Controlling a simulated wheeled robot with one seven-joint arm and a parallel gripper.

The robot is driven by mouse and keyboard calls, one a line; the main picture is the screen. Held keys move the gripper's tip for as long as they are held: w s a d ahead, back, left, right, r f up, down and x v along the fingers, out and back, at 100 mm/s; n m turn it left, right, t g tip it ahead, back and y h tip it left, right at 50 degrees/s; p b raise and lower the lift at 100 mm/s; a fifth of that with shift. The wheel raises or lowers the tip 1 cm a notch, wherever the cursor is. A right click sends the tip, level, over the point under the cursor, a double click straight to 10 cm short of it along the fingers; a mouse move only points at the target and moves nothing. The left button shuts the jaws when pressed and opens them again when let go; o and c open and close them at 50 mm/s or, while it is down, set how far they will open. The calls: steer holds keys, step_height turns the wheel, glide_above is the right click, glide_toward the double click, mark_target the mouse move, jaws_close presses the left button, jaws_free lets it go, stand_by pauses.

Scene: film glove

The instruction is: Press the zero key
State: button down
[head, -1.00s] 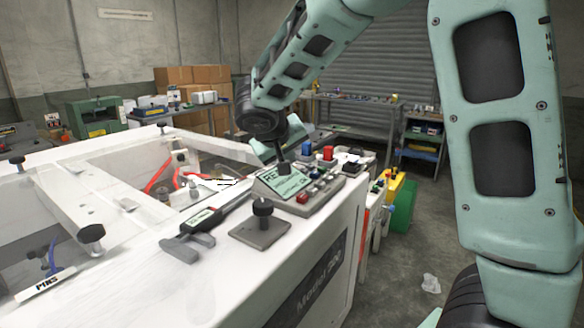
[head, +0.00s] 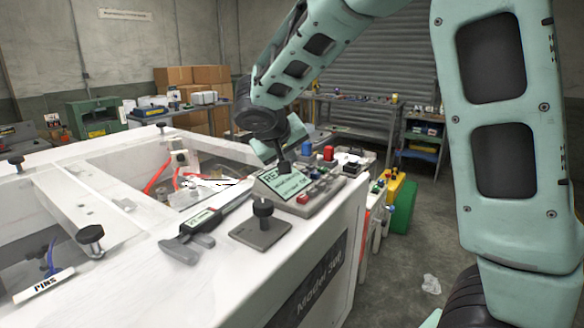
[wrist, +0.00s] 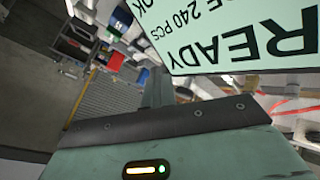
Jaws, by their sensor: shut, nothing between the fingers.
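A digital caliper (head: 196,233) with a dark body and grey jaws lies on the white machine top, left of the black knob. Its keys are too small to make out, and I cannot pick out a zero key. My gripper (head: 284,166) is shut and empty. It points down at the small control panel, just behind or over the pale green display (head: 287,184); I cannot tell whether it touches. The caliper is to its left and nearer the camera. In the wrist view the display (wrist: 240,40) reads READY upside down, close to my gripper.
A black knob on a grey plate (head: 262,225) stands between the caliper and the panel's front. Red and blue buttons (head: 328,153) stand at the panel's back right. An open well (head: 200,190) with red hoses lies behind the caliper.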

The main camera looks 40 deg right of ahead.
steer(key=shift+a+f, duration=0.15)
steer(key=shift+f, duration=0.2)
steer(key=shift+w+r+p, duration=0.1)
steer(key=shift+r+p, duration=1.25)
steer(key=shift+r, duration=1.35)
